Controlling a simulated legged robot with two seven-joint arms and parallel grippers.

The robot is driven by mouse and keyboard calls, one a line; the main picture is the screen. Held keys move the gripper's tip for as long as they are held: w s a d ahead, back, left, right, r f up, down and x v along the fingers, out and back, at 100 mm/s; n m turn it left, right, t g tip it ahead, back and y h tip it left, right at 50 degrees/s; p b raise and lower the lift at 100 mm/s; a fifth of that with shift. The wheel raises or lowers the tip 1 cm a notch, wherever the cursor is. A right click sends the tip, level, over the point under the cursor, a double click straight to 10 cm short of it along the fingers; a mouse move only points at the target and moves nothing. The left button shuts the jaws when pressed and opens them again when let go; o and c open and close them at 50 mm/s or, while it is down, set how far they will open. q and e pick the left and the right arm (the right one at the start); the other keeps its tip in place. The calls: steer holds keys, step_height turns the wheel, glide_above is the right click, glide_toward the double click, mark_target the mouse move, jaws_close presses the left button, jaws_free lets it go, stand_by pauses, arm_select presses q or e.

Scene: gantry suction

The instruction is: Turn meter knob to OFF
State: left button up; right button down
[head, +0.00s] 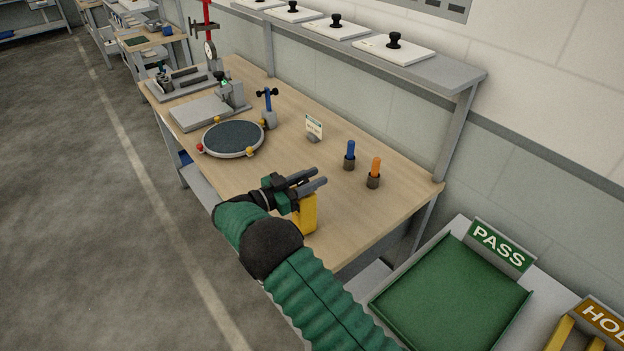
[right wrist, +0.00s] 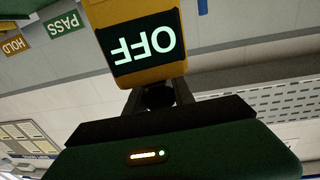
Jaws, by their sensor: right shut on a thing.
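The yellow meter (head: 309,214) stands upright near the front edge of the wooden bench, partly hidden behind my right gripper (head: 318,178). In the right wrist view, the meter's yellow case (right wrist: 186,68) fills the top middle. Its dark screen (right wrist: 146,47) shows OFF in bright letters, upside down in that picture. The round black knob (right wrist: 158,97) sits below the screen, between the fingers of my right gripper (right wrist: 157,94), which is shut on it. The knob's pointer cannot be made out. My left gripper is not in view.
A blue-handled tool (head: 350,152) and an orange-handled tool (head: 375,172) stand in holders to the right. A small card (head: 314,127) and a round dark plate (head: 233,138) lie farther back. A green PASS tray (head: 452,298) is beside the bench. Bare bench top surrounds the meter.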

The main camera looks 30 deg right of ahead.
steer(key=shift+s+m+g+y+b, duration=0.2)
steer(key=shift+m+g+b, duration=0.55)
steer(key=shift+g, duration=0.3)
steer(key=shift+s+m+g+y+b, duration=0.15)
steer(key=shift+m+g+b, duration=0.55)
steer(key=shift+g, duration=0.35)
steer(key=c, duration=1.1)
jaws_free()
steer(key=shift+a, duration=0.1)
steer(key=shift+o, duration=0.2)
